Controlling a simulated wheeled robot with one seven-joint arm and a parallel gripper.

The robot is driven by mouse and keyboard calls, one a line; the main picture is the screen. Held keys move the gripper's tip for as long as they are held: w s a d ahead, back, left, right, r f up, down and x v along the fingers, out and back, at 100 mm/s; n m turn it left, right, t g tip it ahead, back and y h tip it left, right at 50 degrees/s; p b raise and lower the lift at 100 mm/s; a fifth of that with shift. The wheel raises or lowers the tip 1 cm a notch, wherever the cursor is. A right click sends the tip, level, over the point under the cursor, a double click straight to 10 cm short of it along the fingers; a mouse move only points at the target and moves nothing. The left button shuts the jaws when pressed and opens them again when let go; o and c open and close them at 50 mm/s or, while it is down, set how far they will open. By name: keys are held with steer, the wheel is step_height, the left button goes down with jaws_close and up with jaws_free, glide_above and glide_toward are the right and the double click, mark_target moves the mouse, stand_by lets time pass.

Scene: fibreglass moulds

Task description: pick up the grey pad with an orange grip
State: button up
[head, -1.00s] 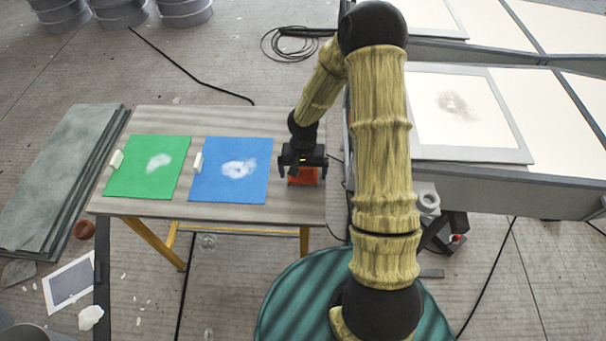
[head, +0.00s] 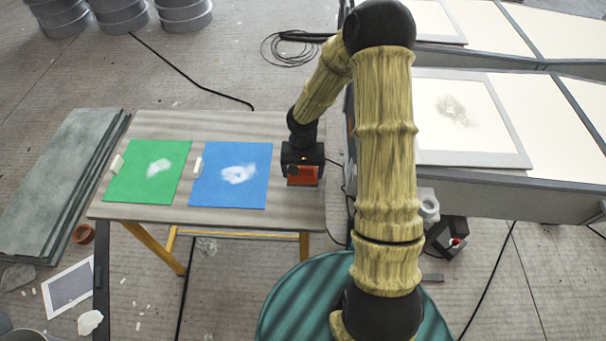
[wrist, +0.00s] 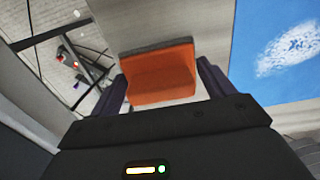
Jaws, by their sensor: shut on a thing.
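The pad with an orange grip (head: 303,175) is at the right end of the wooden table, just right of the blue sheet. In the wrist view its orange grip (wrist: 160,83) fills the space between the two fingers, with a thin grey edge along its far side. My gripper (head: 302,161) points down and is shut on the orange grip. The pad's underside is hidden, so I cannot tell whether it touches the table.
A blue sheet (head: 222,190) and a green sheet (head: 132,185), each with a whitish smear and a small pale block at its left edge, lie on the table (head: 215,124). A grey bench with pale panels (head: 480,180) stands close on the right.

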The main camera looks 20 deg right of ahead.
mark_target(303, 167)
step_height(303, 167, up, 7)
steer(key=shift+r+p, duration=0.15)
steer(key=shift+p, duration=0.25)
steer(key=o, duration=0.3)
steer(key=shift+c, duration=0.9)
steer(key=w+f+n, duration=0.1)
steer(key=f, duration=0.1)
steer(key=w+f+n, duration=0.1)
steer(key=f+n, duration=0.1)
steer(key=shift+w+f+n, duration=0.1)
steer(key=shift+w+n, duration=0.05)
steer(key=shift+n, duration=0.15)
